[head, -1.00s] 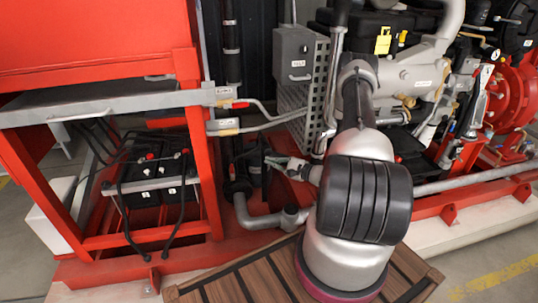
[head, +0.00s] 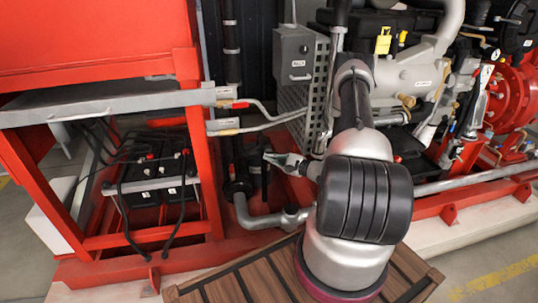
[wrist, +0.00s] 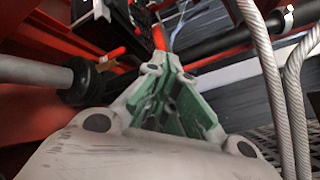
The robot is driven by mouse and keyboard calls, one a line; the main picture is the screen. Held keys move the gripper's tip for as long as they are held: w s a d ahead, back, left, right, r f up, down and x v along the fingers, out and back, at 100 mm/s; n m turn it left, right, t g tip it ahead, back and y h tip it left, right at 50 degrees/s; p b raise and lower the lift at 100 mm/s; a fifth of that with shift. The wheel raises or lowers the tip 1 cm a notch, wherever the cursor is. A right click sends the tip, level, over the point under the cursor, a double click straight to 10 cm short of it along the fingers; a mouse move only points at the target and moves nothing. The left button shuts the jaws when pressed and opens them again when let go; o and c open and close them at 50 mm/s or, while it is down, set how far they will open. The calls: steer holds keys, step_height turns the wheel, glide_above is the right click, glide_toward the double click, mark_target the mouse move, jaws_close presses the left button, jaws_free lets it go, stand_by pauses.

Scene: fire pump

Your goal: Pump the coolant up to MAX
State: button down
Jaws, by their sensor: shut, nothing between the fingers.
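My gripper (head: 271,157) is in the gap between the red frame and the engine, pointing left beside dark vertical pipework (head: 235,165). In the wrist view its green-padded fingers (wrist: 160,72) are shut, with nothing visible between them. An orange-red rod-like part (wrist: 158,38) shows just past the fingertips; I cannot tell whether they touch it. A black upright part (head: 265,178) stands close to the fingertips in the head view. I cannot tell for sure which part is the pump's handle. No coolant level or MAX mark is readable.
A red frame (head: 188,120) with black batteries (head: 145,180) stands left. A grey pipe elbow (head: 290,215) lies below the gripper. A grey box (head: 297,55) and perforated guard (head: 320,85) are above. In the wrist view, braided hoses (wrist: 268,75) run close on the right.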

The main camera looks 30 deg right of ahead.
steer(key=shift+w, duration=0.15)
stand_by(0.7)
steer(key=shift+w+d, duration=0.1)
steer(key=shift+w, duration=0.15)
steer(key=shift+w+d, duration=0.15)
steer(key=shift+w, duration=0.35)
steer(key=shift+w+d, duration=0.15)
steer(key=shift+w, duration=0.35)
stand_by(1.0)
stand_by(0.3)
steer(key=shift+s+a, duration=0.2)
steer(key=shift+s, duration=0.5)
steer(key=shift+s+a, duration=0.2)
steer(key=shift+s, duration=0.5)
steer(key=shift+s+a, duration=0.25)
steer(key=shift+s, duration=0.55)
steer(key=shift+s+a, duration=0.2)
steer(key=shift+s, duration=0.6)
steer(key=shift+s+a, duration=0.25)
steer(key=shift+s, duration=0.55)
